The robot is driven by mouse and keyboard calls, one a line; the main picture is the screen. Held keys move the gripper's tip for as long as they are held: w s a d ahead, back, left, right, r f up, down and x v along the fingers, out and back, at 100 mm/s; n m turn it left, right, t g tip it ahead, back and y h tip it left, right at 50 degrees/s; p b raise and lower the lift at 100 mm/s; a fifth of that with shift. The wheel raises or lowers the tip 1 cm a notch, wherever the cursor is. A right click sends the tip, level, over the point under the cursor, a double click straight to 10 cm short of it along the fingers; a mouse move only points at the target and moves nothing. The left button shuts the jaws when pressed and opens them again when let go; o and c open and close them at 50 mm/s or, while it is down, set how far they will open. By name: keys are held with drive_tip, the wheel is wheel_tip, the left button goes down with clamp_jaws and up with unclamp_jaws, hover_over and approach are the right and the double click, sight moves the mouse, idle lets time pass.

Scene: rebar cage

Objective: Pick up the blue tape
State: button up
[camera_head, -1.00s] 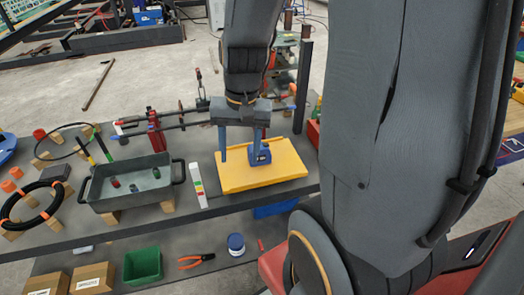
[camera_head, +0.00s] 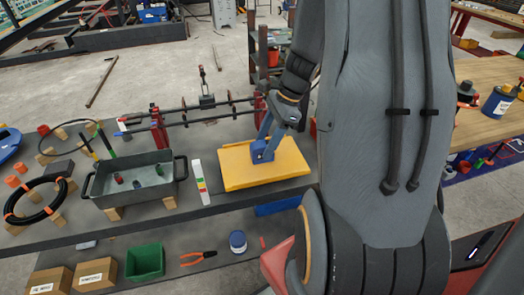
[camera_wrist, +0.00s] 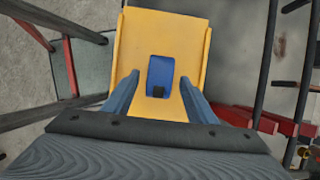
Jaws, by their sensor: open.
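The blue tape (camera_head: 259,151) stands on a yellow tray (camera_head: 235,172) on the grey bench. In the wrist view the blue tape (camera_wrist: 160,77) lies ahead of and between the two blue fingers of my gripper (camera_wrist: 158,88), with a small black part at its near end. My gripper (camera_head: 268,135) is open and its fingers come down at the tape from above. In the head view a finger overlaps the tape, so I cannot tell whether they touch. The wrist view shows yellow tray surface between each finger and the tape.
A grey metal bin (camera_head: 132,184) with small items stands left of the tray, with a white colour-marked strip (camera_head: 201,183) between. Rebar bars and red clamps (camera_head: 158,130) stand behind. A green bin (camera_head: 145,262) and orange pliers (camera_head: 199,257) lie on the lower shelf.

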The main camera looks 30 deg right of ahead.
sight(265, 143)
drive_tip(key=shift+x, duration=1.7)
drive_tip(key=c, duration=1.3)
clamp_jaws()
drive_tip(key=shift+r, duration=0.15)
